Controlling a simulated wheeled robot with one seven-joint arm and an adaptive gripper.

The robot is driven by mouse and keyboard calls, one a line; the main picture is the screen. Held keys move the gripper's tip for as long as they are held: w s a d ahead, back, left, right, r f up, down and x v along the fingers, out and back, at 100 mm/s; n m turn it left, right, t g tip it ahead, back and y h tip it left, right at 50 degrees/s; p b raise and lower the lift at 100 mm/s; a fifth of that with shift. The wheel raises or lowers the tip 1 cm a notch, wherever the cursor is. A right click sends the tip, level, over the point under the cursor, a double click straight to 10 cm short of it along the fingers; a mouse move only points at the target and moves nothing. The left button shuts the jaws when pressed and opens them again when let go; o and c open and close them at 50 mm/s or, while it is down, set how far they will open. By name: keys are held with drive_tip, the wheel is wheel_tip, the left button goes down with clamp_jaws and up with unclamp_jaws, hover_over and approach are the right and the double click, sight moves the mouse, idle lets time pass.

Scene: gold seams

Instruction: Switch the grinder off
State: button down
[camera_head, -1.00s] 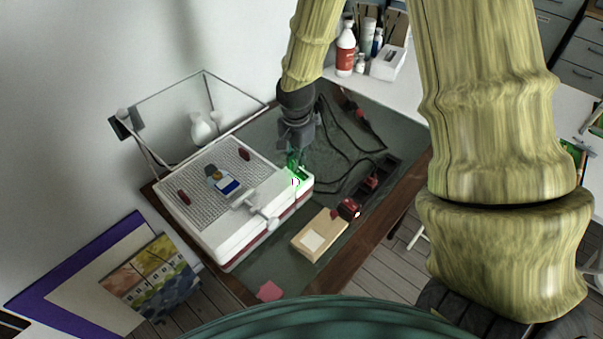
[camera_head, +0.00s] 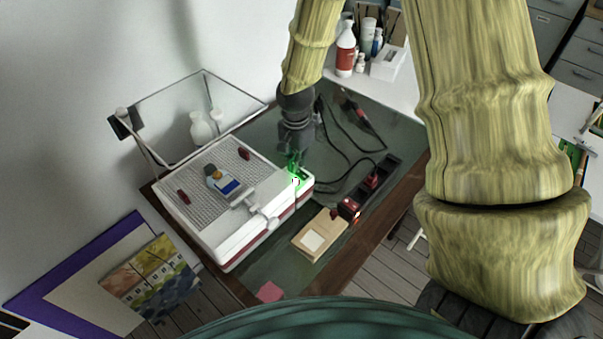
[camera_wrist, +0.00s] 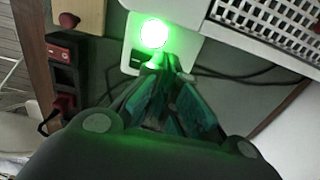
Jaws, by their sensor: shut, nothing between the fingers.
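The grinder (camera_head: 245,215) is a white box with a grey grid top and a red lower band, standing on the dark green tabletop. A green lamp (camera_wrist: 154,34) glows brightly on a white part at its right corner. A dark switch (camera_wrist: 136,57) on that part is partly hidden by the glare and my fingers. My gripper (camera_head: 296,168) points down at this corner, its fingers shut and empty and tinted green. In the wrist view the fingertips (camera_wrist: 158,66) appear at or just beside the lamp and switch; I cannot tell whether they touch.
A wooden block with a pale label (camera_head: 320,234) lies in front of the grinder. A dark strip with red switches (camera_head: 371,180) is to its right, with black cables behind. A small blue-labelled bottle (camera_head: 228,186) sits on the grid. White bottles (camera_head: 201,130) stand behind.

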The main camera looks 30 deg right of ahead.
drive_tip(key=shift+f, duration=0.65)
idle(0.5)
drive_tip(key=shift+r, duration=0.25)
drive_tip(key=shift+r+p, duration=0.35)
drive_tip(key=shift+p, duration=0.05)
drive_tip(key=shift+r, duration=0.2)
idle(0.3)
